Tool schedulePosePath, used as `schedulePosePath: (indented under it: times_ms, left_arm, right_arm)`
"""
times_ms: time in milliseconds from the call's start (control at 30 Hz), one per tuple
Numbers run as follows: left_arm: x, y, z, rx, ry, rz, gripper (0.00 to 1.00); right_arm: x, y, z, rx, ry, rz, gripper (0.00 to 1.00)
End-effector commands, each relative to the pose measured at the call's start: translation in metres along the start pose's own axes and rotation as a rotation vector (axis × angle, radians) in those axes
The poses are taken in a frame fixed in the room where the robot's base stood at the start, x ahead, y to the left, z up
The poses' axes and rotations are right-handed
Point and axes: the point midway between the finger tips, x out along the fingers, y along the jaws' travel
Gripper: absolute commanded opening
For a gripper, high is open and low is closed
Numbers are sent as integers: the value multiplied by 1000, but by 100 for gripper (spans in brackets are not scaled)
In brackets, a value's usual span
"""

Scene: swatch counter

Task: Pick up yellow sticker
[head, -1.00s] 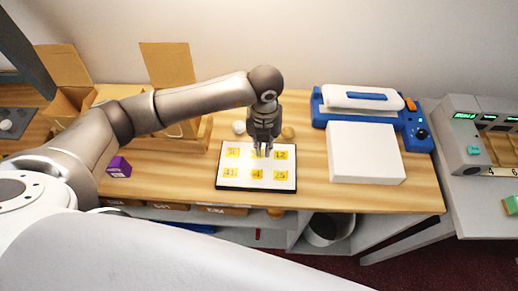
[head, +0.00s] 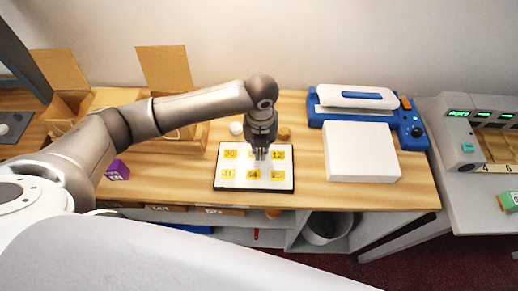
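Several yellow stickers with dark numbers lie in two rows on a white board with a black edge (head: 219,183) on the wooden counter. The top row shows a left sticker (head: 231,154), a middle one mostly hidden behind my gripper, and a right sticker marked 12 (head: 278,155). The bottom row shows a left sticker (head: 229,174), a middle sticker marked 64 (head: 252,174) and a right sticker (head: 277,174). My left gripper (head: 261,156) points down over the board's top middle. Its fingers look close together, but any gap or held sticker is too small to make out. My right gripper is out of view.
A blue and white machine (head: 365,104) and a white block (head: 362,152) stand to the right of the board. Open cardboard boxes (head: 165,68) and a purple box (head: 118,170) are on the left. Small round items (head: 284,133) sit behind the board. A grey device (head: 480,130) is far right.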

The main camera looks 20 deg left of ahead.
Motion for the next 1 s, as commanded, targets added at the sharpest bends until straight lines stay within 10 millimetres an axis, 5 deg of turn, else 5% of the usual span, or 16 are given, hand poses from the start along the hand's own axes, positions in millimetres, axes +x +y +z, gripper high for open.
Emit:
schedulePosePath:
  times_ms: [267, 567, 1000]
  left_arm:
    - [-31, 2, -3, 2, -2, -1, 0]
    - [-87, 25, -46, 5, -8, -2, 0]
    - [-121, 59, -113, 1, -3, -1, 0]
  right_arm:
    - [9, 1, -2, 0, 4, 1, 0]
    - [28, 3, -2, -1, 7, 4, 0]
    - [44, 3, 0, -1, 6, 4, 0]
